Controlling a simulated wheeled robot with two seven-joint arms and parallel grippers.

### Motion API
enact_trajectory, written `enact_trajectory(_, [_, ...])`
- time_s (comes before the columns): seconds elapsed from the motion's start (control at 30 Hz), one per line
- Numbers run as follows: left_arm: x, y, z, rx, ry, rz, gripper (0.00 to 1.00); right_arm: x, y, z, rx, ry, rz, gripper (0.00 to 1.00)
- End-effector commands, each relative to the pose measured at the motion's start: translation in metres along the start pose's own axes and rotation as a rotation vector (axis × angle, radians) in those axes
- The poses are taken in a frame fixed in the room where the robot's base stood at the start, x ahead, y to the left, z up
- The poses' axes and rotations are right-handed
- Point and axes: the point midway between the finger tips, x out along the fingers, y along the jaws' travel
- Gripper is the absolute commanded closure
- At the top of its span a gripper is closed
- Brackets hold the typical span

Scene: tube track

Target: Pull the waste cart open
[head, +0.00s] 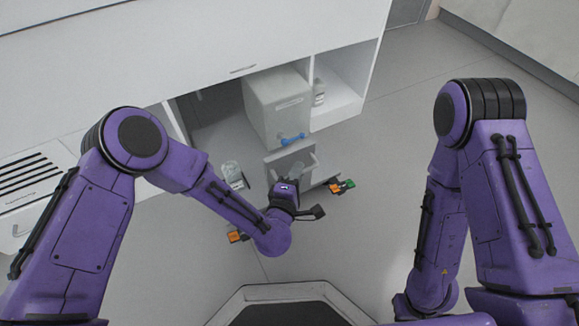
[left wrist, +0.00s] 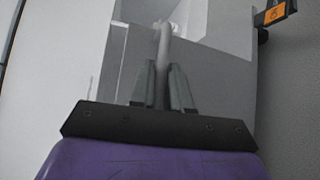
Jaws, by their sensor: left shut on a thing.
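The waste cart's grey front (head: 291,161) stands low at the cabinet opening in the head view. In the left wrist view the grey cart (left wrist: 215,65) has an open top and an upright handle bar (left wrist: 163,45). My left gripper (head: 288,180) is shut on that bar; its dark fingers (left wrist: 163,85) close on both sides of it. My gripper and wrist hide part of the cart in the head view. My right arm hangs at the right, with its fingers out of view.
A clear item (head: 233,174) is left. Floor at right is free.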

Motion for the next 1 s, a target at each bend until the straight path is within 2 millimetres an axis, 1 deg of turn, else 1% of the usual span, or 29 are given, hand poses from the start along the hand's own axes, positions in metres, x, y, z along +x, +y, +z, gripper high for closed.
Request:
enact_trajectory(0.3, [-0.005, -0.004, 0.009, 0.001, 0.010, -0.004, 1.00, -0.002, -0.001, -0.003, 0.020, 0.023, 0.001, 1.00])
enact_trajectory(0.67, [-0.005, -0.005, 0.011, 0.001, 0.008, -0.005, 1.00, -0.001, -0.001, -0.003, 0.021, 0.025, 0.001, 1.00])
enact_trajectory(0.7, [-0.005, -0.005, 0.011, 0.002, 0.008, -0.006, 0.73, -0.001, -0.001, -0.003, 0.021, 0.025, 0.001, 1.00])
enact_trajectory(0.73, [-0.005, -0.005, 0.011, 0.001, 0.007, -0.006, 0.64, -0.001, -0.001, -0.003, 0.021, 0.025, 0.001, 1.00])
enact_trajectory(1.0, [-0.005, -0.004, 0.014, 0.002, -0.002, -0.003, 0.64, -0.002, -0.001, -0.003, 0.021, 0.025, 0.001, 1.00])
